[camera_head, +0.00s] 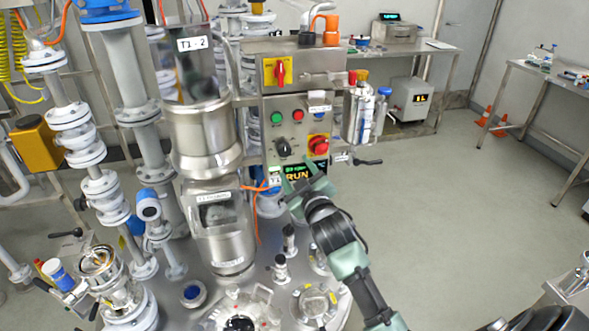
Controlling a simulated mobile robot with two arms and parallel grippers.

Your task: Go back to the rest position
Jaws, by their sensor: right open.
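My right gripper (297,181) is in front of the lower part of the control panel (298,130), close to the lit RUN display (299,174). Its fingers are apart, and I see nothing between them except the panel behind. I cannot tell whether a fingertip touches the panel. My right arm (340,243), dark with grey-green parts, reaches up to it from the bottom of the view. My left gripper is out of view.
The steel reactor vessel (205,140) and its lid fittings stand left of my right arm. White flanged pipes (125,70) fill the left side. A bench (415,46) and a table (545,72) stand farther back. The floor (450,190) at right is clear.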

